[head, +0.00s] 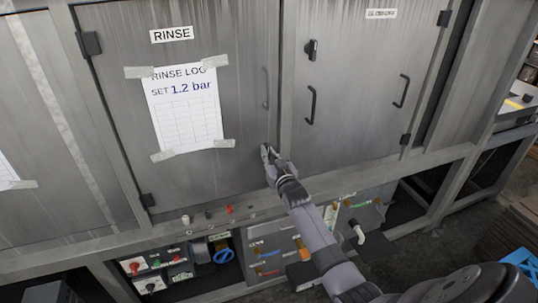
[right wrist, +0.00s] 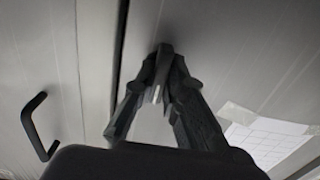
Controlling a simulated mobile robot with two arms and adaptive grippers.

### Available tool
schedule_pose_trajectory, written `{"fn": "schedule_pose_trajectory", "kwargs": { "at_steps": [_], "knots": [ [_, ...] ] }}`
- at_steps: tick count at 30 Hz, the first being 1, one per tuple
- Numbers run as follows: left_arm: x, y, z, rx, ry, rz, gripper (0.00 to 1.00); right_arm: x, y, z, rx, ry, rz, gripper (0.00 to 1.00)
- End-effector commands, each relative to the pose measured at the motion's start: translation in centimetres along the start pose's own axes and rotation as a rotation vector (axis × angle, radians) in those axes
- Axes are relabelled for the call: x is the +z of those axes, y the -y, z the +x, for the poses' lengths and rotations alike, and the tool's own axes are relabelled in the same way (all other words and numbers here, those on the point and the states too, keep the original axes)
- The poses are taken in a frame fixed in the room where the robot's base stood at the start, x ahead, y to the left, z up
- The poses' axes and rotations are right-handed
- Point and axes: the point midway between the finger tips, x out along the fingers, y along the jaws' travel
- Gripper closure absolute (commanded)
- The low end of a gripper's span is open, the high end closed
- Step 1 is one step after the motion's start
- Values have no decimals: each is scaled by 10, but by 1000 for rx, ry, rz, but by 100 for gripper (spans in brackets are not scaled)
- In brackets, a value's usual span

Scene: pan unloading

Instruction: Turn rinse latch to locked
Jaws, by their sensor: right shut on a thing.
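The rinse door (head: 240,40) is a grey metal panel with a RINSE label (head: 171,34) at its top. My right gripper (head: 268,153) is at the door's lower right edge, below its handle (head: 266,88). In the right wrist view, the fingers of my right gripper (right wrist: 160,78) come together on the small dark rinse latch (right wrist: 163,52). The fingers cover most of the latch, so I cannot tell its exact angle. In the head view the gripper hides it. My left gripper is not in view.
A taped rinse log sheet (head: 185,112) hangs on the door. The neighbouring door (head: 355,60) has its own latch (head: 311,49) and two dark handles (head: 311,105). Below are knobs (head: 230,209), a blue hose (head: 223,257) and a white pipe (head: 358,234).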

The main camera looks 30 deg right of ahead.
Motion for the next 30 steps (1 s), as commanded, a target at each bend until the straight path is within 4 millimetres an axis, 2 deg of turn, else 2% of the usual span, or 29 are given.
{"fn": "schedule_pose_trajectory", "kwargs": {
  "at_steps": [1, 2, 10, 22, 26, 30],
  "knots": [
    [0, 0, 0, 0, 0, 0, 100, 2, 0, 0, 0, 4, -4, 100],
    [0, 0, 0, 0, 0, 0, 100, 2, 0, 0, 0, 4, -4, 87],
    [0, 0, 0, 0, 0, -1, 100, 1, 0, 0, 0, 2, -2, 69],
    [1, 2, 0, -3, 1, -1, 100, 1, 0, -5, 0, 1, 0, 68],
    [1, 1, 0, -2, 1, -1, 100, 1, 0, -20, 0, 2, 0, 68],
    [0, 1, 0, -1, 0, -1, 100, 2, 0, -47, -1, 3, 0, 68]
  ]
}}
